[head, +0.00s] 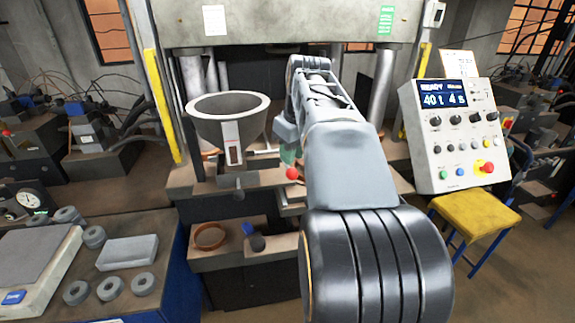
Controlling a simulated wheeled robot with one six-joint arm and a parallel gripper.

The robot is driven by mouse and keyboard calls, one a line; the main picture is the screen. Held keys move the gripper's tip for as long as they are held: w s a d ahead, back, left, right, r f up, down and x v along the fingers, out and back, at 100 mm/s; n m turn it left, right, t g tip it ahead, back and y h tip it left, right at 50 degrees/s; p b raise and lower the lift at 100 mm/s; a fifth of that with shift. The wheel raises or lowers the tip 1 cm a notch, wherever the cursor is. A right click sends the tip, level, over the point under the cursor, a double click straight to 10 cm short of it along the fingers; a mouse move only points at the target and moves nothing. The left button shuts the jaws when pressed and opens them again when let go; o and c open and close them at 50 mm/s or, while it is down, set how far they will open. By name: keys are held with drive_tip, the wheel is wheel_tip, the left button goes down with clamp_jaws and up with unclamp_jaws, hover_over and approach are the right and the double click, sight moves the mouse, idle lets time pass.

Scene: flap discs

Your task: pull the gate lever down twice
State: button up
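A grey funnel-shaped hopper (205,122) stands on the press bed left of my arm, with a pale upright plate on its front. A red ball knob (292,173) shows just left of my forearm; it may be the end of the gate lever, but its rod is not clear.
The control panel (449,160) stands at the right above a yellow stool (474,216). Press columns rise behind my arm. A lower shelf (225,262) holds a brown ring (210,236). At left, a blue-edged table carries a scale (35,255), a grey block (127,252) and several grey discs.

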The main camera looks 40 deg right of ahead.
drive_tip(key=shift+f, duration=0.1)
drive_tip(key=s+b+x, duration=0.2)
drive_tip(key=b+x, duration=0.6)
drive_tip(key=x, duration=0.3)
drive_tip(key=shift+f+b, duration=0.15)
drive_tip(key=shift+b, duration=0.25)
idle(0.7)
drive_tip(key=shift+s+d, duration=0.15)
drive_tip(key=p+v, duration=0.3)
drive_tip(key=w+p+v, duration=0.1)
drive_tip(key=p+v, duration=0.2)
drive_tip(key=v, duration=0.1)
drive_tip(key=w+p+v, duration=0.1)
drive_tip(key=p+v, duration=0.3)
drive_tip(key=shift+w+r, duration=0.15)
drive_tip(key=shift+r, duration=0.15)
drive_tip(key=shift+f, duration=0.15)
idle(0.6)
